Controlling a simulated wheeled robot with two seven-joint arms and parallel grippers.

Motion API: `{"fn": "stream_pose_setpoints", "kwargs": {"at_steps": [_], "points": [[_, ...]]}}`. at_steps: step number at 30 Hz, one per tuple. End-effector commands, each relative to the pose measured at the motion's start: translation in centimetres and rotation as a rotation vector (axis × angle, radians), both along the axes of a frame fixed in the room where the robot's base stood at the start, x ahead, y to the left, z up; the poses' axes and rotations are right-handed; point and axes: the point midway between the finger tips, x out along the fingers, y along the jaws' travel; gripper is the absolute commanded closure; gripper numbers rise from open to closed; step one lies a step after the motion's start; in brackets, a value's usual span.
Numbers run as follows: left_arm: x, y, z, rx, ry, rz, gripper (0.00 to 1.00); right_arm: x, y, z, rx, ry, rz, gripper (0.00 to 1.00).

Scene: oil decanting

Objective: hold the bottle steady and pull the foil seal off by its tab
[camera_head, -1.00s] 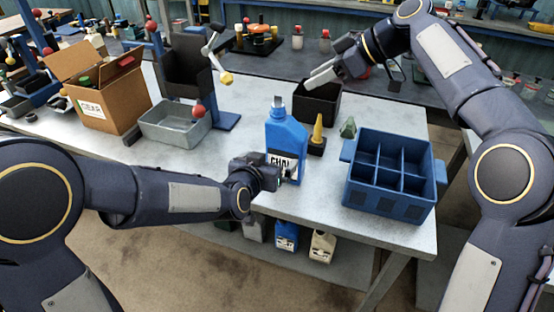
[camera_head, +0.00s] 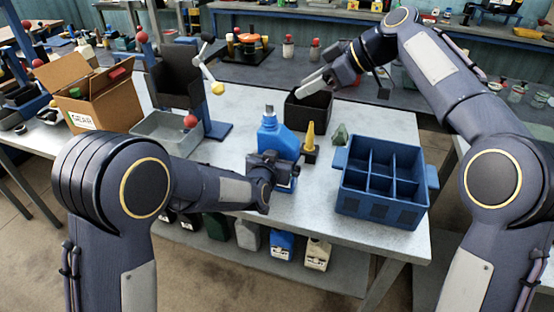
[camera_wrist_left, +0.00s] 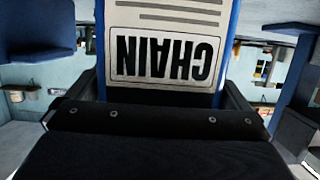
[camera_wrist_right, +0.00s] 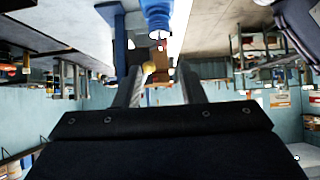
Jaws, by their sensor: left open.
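A blue bottle (camera_head: 276,140) stands upright on the pale bench, with a pale grey seal (camera_head: 269,108) on its neck; a tab cannot be made out. My left gripper (camera_head: 283,172) is open at the bottle's front, its fingers to either side of the lower body. In the left wrist view the bottle's CHAIN label (camera_wrist_left: 165,58) fills the space between the fingers and appears upside down. My right gripper (camera_head: 312,80) is open and empty above the black bin, behind and right of the bottle. The right wrist view shows a blue bottle top (camera_wrist_right: 157,15) beyond its open fingers.
A black bin (camera_head: 318,113), a yellow nozzle (camera_head: 310,136) and a small green object (camera_head: 340,134) stand right of the bottle. A blue divided crate (camera_head: 383,209) is further right. A grey tray (camera_head: 160,143), a lever stand (camera_head: 217,131) and a cardboard box (camera_head: 112,103) are left.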

Motion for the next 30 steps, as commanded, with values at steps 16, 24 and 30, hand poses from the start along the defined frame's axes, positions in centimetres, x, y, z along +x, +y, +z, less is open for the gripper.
{"fn": "stream_pose_setpoints", "kwargs": {"at_steps": [16,24,30], "points": [[0.0,0.0,0.0,0.0,0.0,0.0,0.52,0.0,0.0,0.0,0.0,0.0,0.0,0.64],[0.0,0.0,0.0,0.0,0.0,0.0,0.62,-0.1,-0.3,-1.1,0.065,-0.004,0.028,0.7],[0.0,0.0,0.0,0.0,0.0,0.0,0.62,-0.5,-1.1,-3.9,0.301,-0.067,0.063,0.7]]}}
